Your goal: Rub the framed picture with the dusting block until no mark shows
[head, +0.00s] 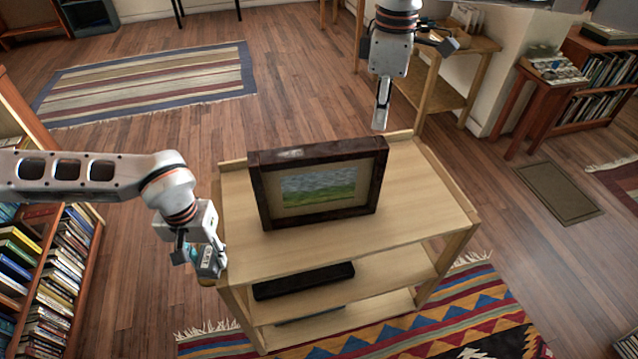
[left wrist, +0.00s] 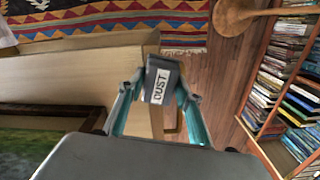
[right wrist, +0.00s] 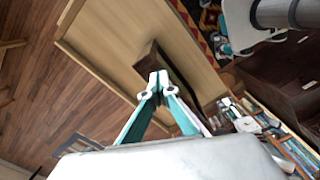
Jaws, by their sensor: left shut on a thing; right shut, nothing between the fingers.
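The framed picture (head: 318,187) stands upright on the top of a pale wooden shelf cart (head: 425,205). It has a dark brown frame around a green and blue landscape. A pale mark (head: 290,154) shows on the frame's top edge, left of its middle. My left gripper (head: 208,258) is shut on the grey dusting block (left wrist: 160,82), labelled DUST, beside the cart's left edge and apart from the picture. My right gripper (head: 381,118) is shut and empty, above and behind the frame's right end. The frame also shows in the right wrist view (right wrist: 185,100), partly hidden by the fingers.
A dark flat box (head: 303,281) lies on the cart's middle shelf. A bookcase (head: 65,275) stands at the left, close to my left arm. A side table (head: 452,85) stands behind at the right. The cart's top is clear right of the picture.

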